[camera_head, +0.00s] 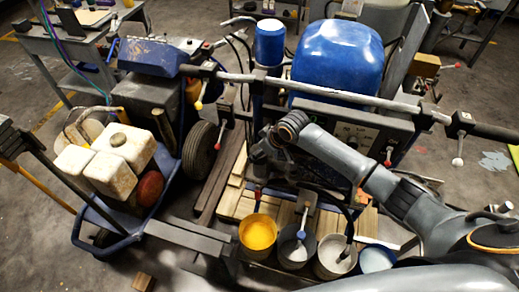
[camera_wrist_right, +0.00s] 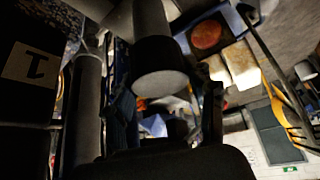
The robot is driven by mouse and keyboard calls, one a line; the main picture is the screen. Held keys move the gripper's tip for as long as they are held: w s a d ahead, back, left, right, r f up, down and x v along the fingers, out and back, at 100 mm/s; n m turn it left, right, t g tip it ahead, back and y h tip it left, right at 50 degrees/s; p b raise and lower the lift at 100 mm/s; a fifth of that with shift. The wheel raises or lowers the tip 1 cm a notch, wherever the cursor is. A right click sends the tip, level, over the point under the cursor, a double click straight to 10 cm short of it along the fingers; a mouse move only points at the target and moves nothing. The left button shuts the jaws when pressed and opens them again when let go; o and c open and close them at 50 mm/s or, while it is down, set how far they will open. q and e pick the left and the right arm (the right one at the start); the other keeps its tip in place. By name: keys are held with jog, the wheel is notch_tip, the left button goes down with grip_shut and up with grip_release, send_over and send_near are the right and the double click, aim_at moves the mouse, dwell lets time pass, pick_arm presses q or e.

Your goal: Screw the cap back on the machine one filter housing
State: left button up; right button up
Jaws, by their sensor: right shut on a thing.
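My right gripper (camera_head: 262,152) reaches in from the right to the front of the line striper, below the handlebar; its fingers are small and dark in the head view. In the right wrist view the fingers (camera_wrist_right: 168,100) stand either side of the end of a dark upright cylinder, which looks like the filter housing (camera_wrist_right: 150,18). Its wider dark end piece, with a grey face, looks like the cap (camera_wrist_right: 160,68). The gripper is shut on it. The thread and any gap between cap and housing are hidden. A label with a 1 (camera_wrist_right: 30,65) is beside it. My left gripper is not in view.
The handlebar (camera_head: 320,88) crosses above my right arm. A blue cylinder (camera_head: 270,42) and a blue engine cover (camera_head: 338,62) are behind it. Several paint pots, one yellow (camera_head: 257,234), stand below the arm. A cart with white jugs (camera_head: 125,150) is at left.

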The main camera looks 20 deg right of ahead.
jog(key=shift+f, duration=0.15)
dwell(0.4)
jog(key=o, duration=1.1)
jog(key=shift+c, duration=0.6)
